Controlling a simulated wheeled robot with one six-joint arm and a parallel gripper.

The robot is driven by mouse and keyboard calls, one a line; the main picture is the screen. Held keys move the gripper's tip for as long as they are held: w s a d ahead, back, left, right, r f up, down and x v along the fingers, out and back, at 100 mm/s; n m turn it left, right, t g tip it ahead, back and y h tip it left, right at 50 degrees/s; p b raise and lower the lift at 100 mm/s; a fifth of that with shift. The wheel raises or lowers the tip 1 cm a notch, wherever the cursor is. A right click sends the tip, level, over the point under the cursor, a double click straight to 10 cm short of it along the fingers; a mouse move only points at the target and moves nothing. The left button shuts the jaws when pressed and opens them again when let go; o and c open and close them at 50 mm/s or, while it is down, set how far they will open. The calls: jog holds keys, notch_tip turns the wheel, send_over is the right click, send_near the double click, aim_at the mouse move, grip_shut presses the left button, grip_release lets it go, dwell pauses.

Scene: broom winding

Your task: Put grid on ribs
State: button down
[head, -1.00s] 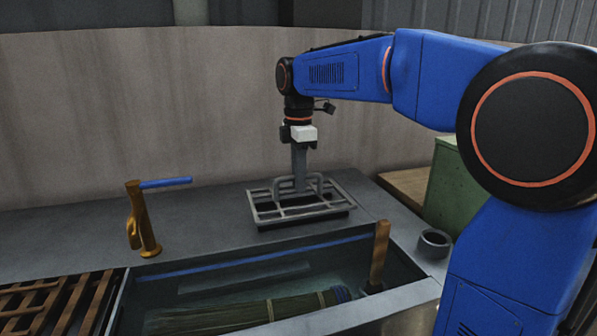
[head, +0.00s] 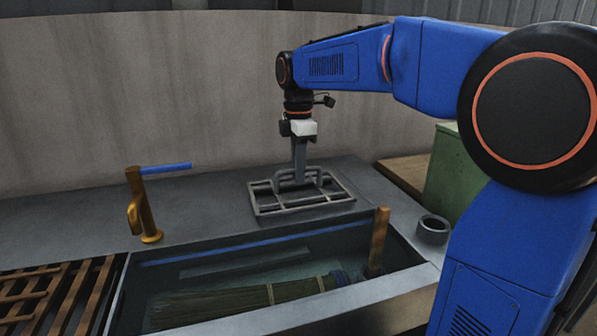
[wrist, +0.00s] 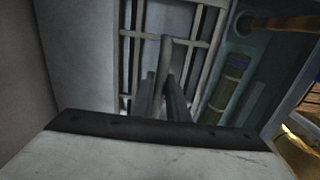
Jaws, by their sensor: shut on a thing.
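The grey metal grid (head: 303,206) is on the counter behind the sink, lying flat on it or very close above it. My gripper (head: 300,181) is shut on the grid's raised handle from above. The wrist view shows the grid's bars (wrist: 197,40) beyond the fingers (wrist: 163,100). I cannot tell for sure which things are the ribs. A brown slatted rack (head: 82,296) shows at the lower left. A pale bar (head: 246,264) lies inside the sink.
The sink (head: 405,283) in front holds water and a broom (head: 235,300); a wooden post (head: 378,240) stands at its right end. A brass tap (head: 141,208) with a blue lever stands left. A dark ring (head: 433,229) and green box (head: 457,175) are at right.

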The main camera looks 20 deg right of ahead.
jog(key=c, duration=1.6)
grip_release()
jog(key=shift+c, duration=0.2)
notch_tip(320, 180, up, 24)
jog(key=shift+r, duration=0.2)
